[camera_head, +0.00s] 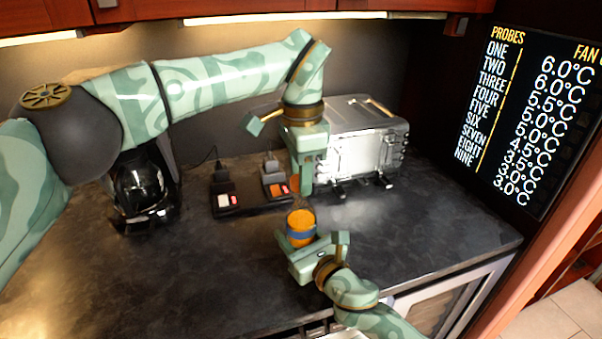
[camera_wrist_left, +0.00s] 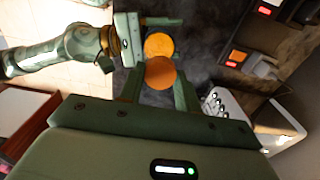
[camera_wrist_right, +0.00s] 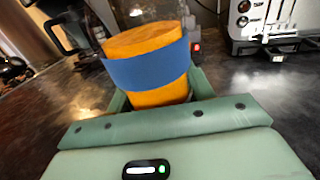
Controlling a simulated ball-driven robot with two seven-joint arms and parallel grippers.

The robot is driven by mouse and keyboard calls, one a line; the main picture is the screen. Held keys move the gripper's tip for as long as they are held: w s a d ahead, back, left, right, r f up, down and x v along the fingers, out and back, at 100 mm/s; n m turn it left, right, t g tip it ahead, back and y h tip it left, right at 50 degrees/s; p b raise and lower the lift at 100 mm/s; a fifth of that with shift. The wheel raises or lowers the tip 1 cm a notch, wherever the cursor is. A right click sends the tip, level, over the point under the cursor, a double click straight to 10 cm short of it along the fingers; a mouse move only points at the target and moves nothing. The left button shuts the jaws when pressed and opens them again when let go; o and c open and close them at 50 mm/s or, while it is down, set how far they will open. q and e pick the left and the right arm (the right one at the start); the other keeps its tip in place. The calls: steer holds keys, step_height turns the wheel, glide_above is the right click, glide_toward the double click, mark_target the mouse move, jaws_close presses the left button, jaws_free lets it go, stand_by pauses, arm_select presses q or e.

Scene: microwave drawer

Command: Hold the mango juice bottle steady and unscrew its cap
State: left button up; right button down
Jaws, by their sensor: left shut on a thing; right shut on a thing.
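The mango juice bottle (camera_head: 301,223) stands upright with orange juice and a blue band around it. My right gripper (camera_head: 310,242) is shut on its body from the front; the band and juice show large in the right wrist view (camera_wrist_right: 150,68). The orange-brown cap (camera_head: 295,184) is between the fingers of my left gripper (camera_head: 301,186), which comes down from above. In the left wrist view the cap (camera_wrist_left: 160,73) is a round disc, with the bottle's orange body (camera_wrist_left: 158,45) beyond it.
A silver toaster (camera_head: 362,145) stands behind on the right. Two small dark devices with lit switches (camera_head: 226,197) sit behind the bottle. A dark glass pot (camera_head: 143,190) stands at left. The dark counter (camera_head: 200,275) is clear at the front left.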

arm_select(q)
steer(key=shift+r, duration=0.1)
steer(key=shift+r, duration=1.95)
arm_select(e)
steer(key=shift+c, duration=2.4)
jaws_free()
steer(key=shift+s+d, duration=0.1)
